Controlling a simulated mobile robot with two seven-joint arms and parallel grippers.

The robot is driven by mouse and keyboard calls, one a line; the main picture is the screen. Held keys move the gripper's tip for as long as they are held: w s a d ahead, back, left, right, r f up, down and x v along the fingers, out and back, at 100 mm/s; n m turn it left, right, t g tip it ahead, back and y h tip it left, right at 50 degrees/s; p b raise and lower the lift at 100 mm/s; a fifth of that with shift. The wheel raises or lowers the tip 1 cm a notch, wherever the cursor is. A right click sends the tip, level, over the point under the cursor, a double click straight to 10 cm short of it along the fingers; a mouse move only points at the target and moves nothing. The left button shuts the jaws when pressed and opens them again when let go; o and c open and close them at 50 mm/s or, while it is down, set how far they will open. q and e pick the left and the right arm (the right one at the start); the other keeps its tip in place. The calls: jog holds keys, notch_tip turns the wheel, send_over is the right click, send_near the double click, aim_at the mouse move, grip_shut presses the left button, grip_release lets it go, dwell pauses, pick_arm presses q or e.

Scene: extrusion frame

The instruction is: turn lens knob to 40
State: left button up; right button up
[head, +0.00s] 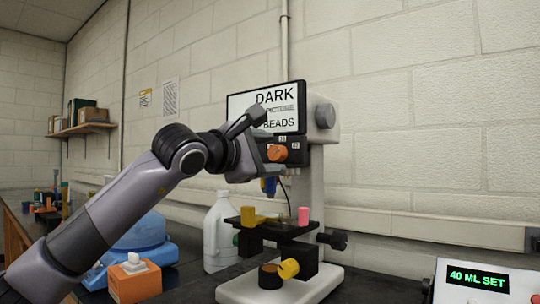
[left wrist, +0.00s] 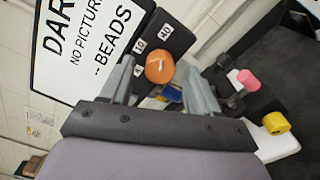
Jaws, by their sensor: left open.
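The lens knob (head: 277,153) is orange and sits on the front of the microscope head, below the screen (head: 290,106). In the left wrist view the lens knob (left wrist: 159,67) carries a short white mark; I cannot tell exactly which label it points at. A "40" label (left wrist: 165,33) and a "10" label (left wrist: 139,44) are beside it, with another small label partly hidden. My left gripper (head: 264,133) is open in front of the knob. In the wrist view its fingers stand on either side of the knob; contact is not clear. My right gripper is not in view.
The microscope stage (head: 275,229) holds a yellow piece and a pink piece (head: 303,215). A yellow knob (head: 289,268) is low on the base. A white jug (head: 221,232) and an orange box (head: 134,280) stand to the left. A display box (head: 478,281) reads "40 ML SET" at right.

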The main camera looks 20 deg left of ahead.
pick_arm(q)
jog(key=b+v, duration=0.1)
jog(key=v, duration=0.5)
jog(key=shift+s+b, duration=0.2)
jog(key=shift+b, duration=0.15)
